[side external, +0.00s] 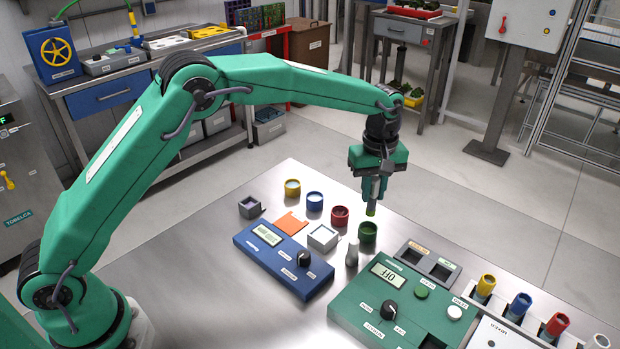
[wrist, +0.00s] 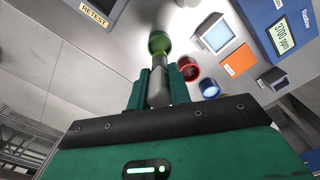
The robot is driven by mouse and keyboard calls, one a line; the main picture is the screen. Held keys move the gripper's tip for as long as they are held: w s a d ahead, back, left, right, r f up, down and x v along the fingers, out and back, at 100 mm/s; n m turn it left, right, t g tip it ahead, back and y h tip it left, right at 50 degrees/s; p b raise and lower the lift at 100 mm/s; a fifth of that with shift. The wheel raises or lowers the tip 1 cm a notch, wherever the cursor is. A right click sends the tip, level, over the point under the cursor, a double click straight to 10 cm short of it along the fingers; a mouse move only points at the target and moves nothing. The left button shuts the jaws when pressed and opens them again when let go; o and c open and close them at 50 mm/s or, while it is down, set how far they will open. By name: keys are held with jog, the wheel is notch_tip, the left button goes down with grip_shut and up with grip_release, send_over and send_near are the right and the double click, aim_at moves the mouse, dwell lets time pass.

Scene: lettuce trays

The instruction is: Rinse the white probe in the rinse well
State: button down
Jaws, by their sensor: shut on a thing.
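My gripper (side external: 372,190) is shut on a grey piece with a yellow-green tip (side external: 371,209), held upright above the table. In the wrist view, my gripper (wrist: 158,88) has the grey body (wrist: 158,92) between its fingers. The tip points toward a green cup (wrist: 158,42), which stands below and apart in the side view (side external: 367,233). A small pale upright piece (side external: 352,252) stands beside that cup.
Red (side external: 340,216), blue (side external: 314,201) and yellow (side external: 292,188) cups stand in a row behind. A blue device (side external: 283,262) and a green device reading OFF (side external: 395,305) flank the work area. Coloured tubes (side external: 522,306) stand at right.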

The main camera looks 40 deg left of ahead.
jog(key=shift+s+a, duration=0.1)
dwell(0.4)
jog(key=s+a, duration=0.6)
jog(key=s, duration=0.2)
jog(key=shift+s+a+r, duration=0.15)
jog(key=shift+a+r, duration=0.1)
jog(key=shift+r, duration=0.1)
jog(key=shift+f, duration=0.1)
jog(key=shift+f, duration=2.05)
jog(key=shift+f, duration=1.3)
jog(key=shift+r, duration=0.1)
dwell(2.7)
